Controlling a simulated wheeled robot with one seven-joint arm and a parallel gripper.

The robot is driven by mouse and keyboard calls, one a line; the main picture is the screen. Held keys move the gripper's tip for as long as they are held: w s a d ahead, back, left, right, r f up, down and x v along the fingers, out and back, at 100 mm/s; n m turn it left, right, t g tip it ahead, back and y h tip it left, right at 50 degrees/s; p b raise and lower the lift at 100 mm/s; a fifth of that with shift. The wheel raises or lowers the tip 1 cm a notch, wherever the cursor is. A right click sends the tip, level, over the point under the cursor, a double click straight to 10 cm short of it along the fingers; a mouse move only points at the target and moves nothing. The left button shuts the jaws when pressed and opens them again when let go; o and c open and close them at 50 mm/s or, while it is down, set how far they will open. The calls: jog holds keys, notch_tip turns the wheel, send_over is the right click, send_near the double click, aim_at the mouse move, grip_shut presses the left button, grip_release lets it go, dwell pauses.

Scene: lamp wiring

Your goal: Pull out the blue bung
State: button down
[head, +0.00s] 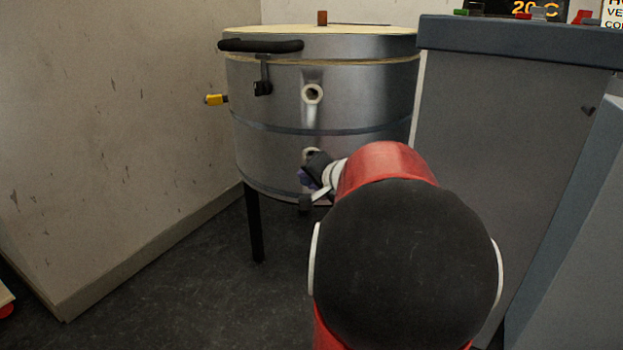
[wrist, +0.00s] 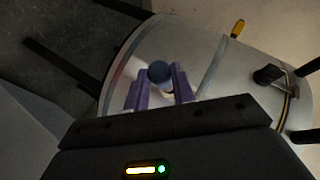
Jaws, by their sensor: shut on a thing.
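The blue bung (wrist: 159,72) shows in the wrist view as a dark blue round end between the two purple fingers of my gripper (wrist: 158,80). My gripper is shut on it. In the head view my gripper (head: 310,182) is at the lower front of the metal drum-shaped kiln (head: 265,105), just below a lower pale-ringed port (head: 310,153). My gripper partly covers that port, and the bung cannot be made out there. I cannot tell whether the bung is seated in the port or clear of it.
An upper pale-ringed port (head: 312,94) is higher on the kiln. A black handle (head: 260,45) and a yellow fitting (head: 215,99) are at its left. A grey cabinet (head: 510,130) stands close on the right, a wall (head: 120,120) on the left. Floor (head: 190,270) is clear at the front left.

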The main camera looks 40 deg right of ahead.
jog(key=shift+s+a, duration=0.8)
